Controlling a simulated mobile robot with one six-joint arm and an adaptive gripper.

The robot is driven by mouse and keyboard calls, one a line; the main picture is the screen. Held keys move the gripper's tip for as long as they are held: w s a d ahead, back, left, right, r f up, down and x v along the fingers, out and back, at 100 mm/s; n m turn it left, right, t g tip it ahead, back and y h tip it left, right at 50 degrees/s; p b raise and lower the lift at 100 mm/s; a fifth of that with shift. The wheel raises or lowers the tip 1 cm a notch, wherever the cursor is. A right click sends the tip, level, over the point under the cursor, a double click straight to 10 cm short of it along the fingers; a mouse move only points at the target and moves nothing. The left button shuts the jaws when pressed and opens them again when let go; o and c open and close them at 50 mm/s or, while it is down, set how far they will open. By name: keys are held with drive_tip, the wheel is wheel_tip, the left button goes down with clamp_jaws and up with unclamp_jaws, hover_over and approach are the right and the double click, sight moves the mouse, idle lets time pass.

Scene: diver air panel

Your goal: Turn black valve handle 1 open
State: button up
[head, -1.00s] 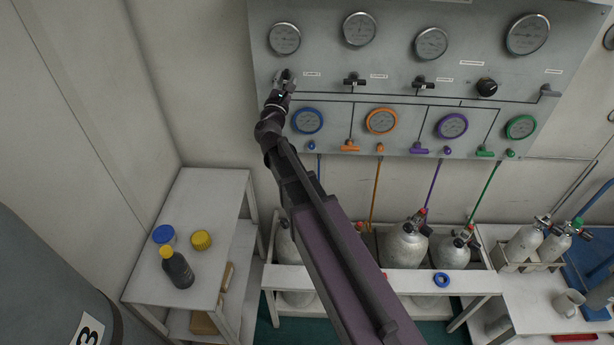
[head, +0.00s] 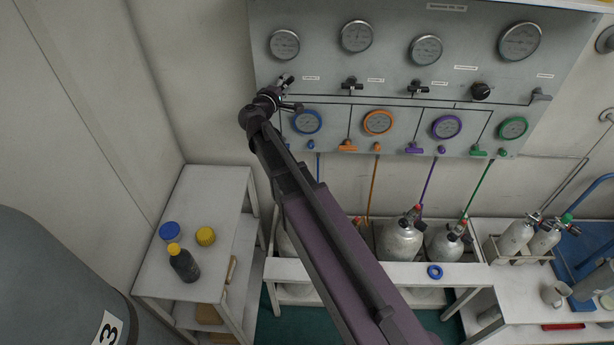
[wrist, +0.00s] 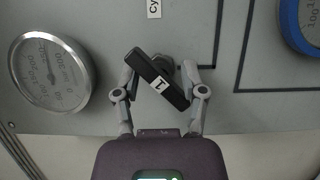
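A round gauge (wrist: 50,72) is left of the handle, and a blue-rimmed gauge (wrist: 306,22) is at upper right. Two more black handles, one (head: 351,85) and another (head: 417,88), stick out to the right. A black knob (head: 481,91) is further right.

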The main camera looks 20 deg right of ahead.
drive_tip(key=v, duration=1.4)
drive_tip(key=s+d+f+m+g+y+b, duration=0.1)
drive_tip(key=s+d+f+m+g+b, duration=0.1)
drive_tip(key=f, duration=0.5)
drive_tip(key=s+d+f+m+g+y+b, duration=0.1)
drive_tip(key=s+d+f+m+g+b, duration=0.1)
drive_tip(key=f, duration=0.6)
drive_tip(key=s+d+f+m+g+y+b, duration=0.1)
drive_tip(key=s+d+f+m+g+b, duration=0.1)
drive_tip(key=s+d+f+g+b, duration=0.2)
drive_tip(key=shift+s+d+f+m+g+b, duration=0.15)
drive_tip(key=shift+d+f+m+g+b, duration=0.2)
drive_tip(key=shift+d+f+b, duration=1.6)
drive_tip(key=shift+a+f, duration=0.25)
drive_tip(key=shift+a, duration=0.25)
